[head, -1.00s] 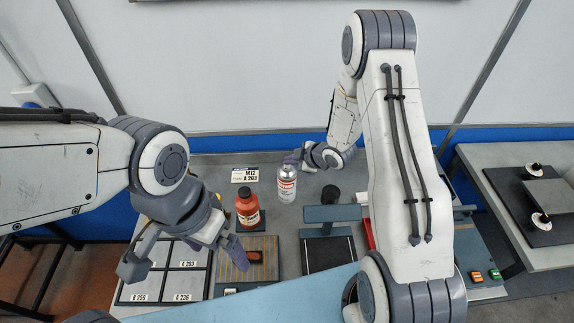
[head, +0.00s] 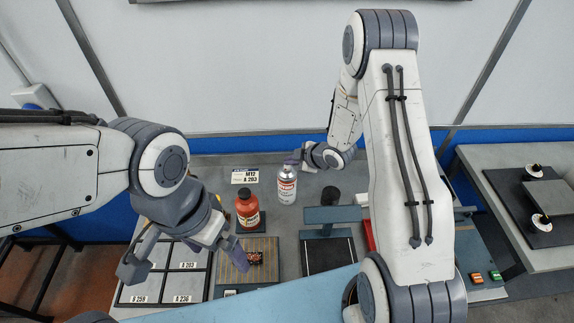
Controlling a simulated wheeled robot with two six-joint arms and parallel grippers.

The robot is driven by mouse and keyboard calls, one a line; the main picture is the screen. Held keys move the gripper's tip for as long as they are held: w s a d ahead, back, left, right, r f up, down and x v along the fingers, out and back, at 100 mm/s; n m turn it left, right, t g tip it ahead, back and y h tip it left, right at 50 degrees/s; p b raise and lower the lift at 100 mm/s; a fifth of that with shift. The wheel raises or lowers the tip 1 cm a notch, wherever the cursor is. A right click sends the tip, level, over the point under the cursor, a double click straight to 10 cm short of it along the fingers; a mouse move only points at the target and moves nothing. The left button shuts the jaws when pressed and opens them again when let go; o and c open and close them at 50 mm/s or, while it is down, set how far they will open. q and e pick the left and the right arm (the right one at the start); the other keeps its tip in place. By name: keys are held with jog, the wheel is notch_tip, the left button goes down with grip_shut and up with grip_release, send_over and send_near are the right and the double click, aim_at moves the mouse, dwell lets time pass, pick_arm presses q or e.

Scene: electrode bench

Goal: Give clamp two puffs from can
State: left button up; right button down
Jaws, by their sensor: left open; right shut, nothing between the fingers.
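The can (head: 287,188), a white and red spray can with a grey top, stands upright at the back of the bench. My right gripper (head: 294,160) is shut and empty at the can's top; whether it touches the can is hard to tell. The item I take for the clamp (head: 255,258) is small, dark and reddish, and lies on a slatted wooden mat (head: 233,268). My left gripper (head: 182,262) is open and empty above the bench, with one finger over the mat's left side, beside the clamp.
An orange-red bottle (head: 247,208) stands left of the can on a dark base. A labelled tray (head: 165,284) lies at the front left. A blue-grey stand (head: 332,213) is to the right. A label card (head: 244,175) lies behind the bottle.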

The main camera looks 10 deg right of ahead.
pick_arm(q)
notch_tip(320, 180, up, 4)
jog(key=p, duration=0.4)
jog(key=shift+r, duration=0.15)
pick_arm(e)
notch_tip(320, 180, up, 6)
dwell(2.1)
